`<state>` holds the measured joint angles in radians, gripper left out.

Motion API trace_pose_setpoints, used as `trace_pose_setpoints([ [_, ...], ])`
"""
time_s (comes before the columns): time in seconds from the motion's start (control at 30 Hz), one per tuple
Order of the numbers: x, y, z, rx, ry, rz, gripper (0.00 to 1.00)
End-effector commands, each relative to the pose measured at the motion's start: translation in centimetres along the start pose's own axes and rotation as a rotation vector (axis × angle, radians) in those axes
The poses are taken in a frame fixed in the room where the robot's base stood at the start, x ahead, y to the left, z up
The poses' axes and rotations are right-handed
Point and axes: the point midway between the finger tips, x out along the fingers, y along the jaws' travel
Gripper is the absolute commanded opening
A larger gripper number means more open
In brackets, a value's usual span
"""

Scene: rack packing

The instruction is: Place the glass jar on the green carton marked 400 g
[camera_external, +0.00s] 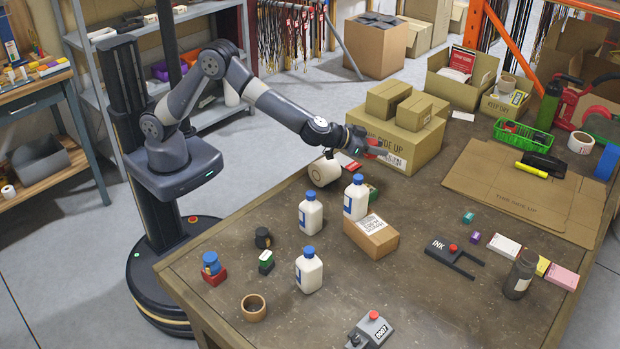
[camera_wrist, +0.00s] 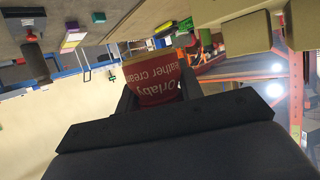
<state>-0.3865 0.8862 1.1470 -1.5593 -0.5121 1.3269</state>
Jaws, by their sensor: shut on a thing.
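My gripper (camera_external: 374,148) is shut on a jar with a red "leather cream" label and a tan end. It shows upside down between the dark fingers in the wrist view (camera_wrist: 155,82). In the external view only bits of red show at the fingertips, beside the large cardboard box. A small green carton (camera_external: 370,192) stands partly hidden behind a white bottle. I cannot read a 400 g mark on either.
White bottles (camera_external: 311,214) and a small cardboard box (camera_external: 371,236) stand mid-table. A large carton (camera_external: 400,137) with boxes on top is close to my gripper. A dark bottle (camera_external: 520,276) stands at right.

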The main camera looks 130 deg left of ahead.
Motion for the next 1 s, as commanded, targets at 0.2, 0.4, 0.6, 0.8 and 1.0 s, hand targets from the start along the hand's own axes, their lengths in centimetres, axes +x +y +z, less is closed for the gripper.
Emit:
trace_pose_setpoints([
  [0.2, 0.9, 0.1, 2.3, 0.001, 0.001, 0.001, 0.10],
  [0.4, 2.2, 0.1, 5.4, 0.002, -0.001, 0.002, 0.10],
  [0.6, 3.3, 0.1, 8.2, 0.001, 0.000, 0.002, 0.10],
  [0.8, 3.9, 0.1, 9.5, 0.001, 0.001, 0.001, 0.10],
  [1.0, 4.9, 0.1, 12.0, 0.000, 0.001, 0.002, 0.10],
])
